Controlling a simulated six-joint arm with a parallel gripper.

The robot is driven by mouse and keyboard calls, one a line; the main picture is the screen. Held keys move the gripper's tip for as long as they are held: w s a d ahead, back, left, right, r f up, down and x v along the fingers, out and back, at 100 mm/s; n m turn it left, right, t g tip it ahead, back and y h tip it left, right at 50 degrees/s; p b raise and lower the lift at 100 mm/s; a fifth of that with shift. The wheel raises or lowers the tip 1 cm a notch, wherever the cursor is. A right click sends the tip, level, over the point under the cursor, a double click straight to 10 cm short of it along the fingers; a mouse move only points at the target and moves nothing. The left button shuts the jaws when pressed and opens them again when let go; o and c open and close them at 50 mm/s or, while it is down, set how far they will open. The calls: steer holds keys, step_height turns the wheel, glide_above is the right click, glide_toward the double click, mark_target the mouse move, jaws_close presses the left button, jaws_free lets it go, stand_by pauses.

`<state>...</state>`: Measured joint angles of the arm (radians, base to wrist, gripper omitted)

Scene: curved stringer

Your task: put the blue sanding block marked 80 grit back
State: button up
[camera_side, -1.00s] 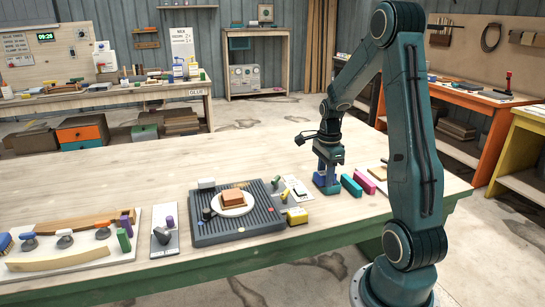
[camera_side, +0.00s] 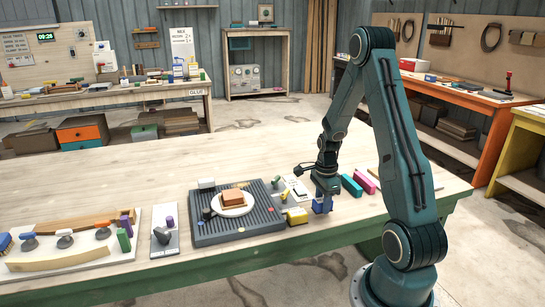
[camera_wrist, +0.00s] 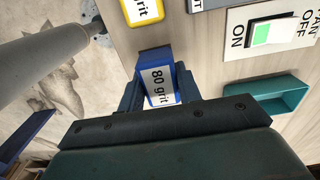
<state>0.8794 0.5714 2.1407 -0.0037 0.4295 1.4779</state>
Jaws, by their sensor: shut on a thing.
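The blue sanding block (camera_wrist: 159,79), with a white label reading "80 grit", is between the fingers of my gripper (camera_wrist: 160,96) in the wrist view. In the side view my gripper (camera_side: 323,200) points down near the table's front edge, shut on the same blue block (camera_side: 322,207). The block is upright and low over the table; I cannot tell whether it touches the top. A yellow block (camera_side: 297,216) with a grit label stands just left of it, and it also shows in the wrist view (camera_wrist: 144,11).
A teal open-topped holder (camera_wrist: 268,98) and a pink one (camera_side: 364,182) stand right of my gripper. A fan switch plate (camera_wrist: 272,35) lies nearby. A ridged grey mat (camera_side: 205,232) with a plate (camera_side: 246,208) is to the left. The front edge is close.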

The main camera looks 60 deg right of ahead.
steer(key=shift+f, duration=1.25)
steer(key=shift+f, duration=0.1)
steer(key=o, duration=1)
steer(key=shift+c, duration=0.2)
step_height(320, 180, up, 12)
steer(key=shift+r, duration=0.15)
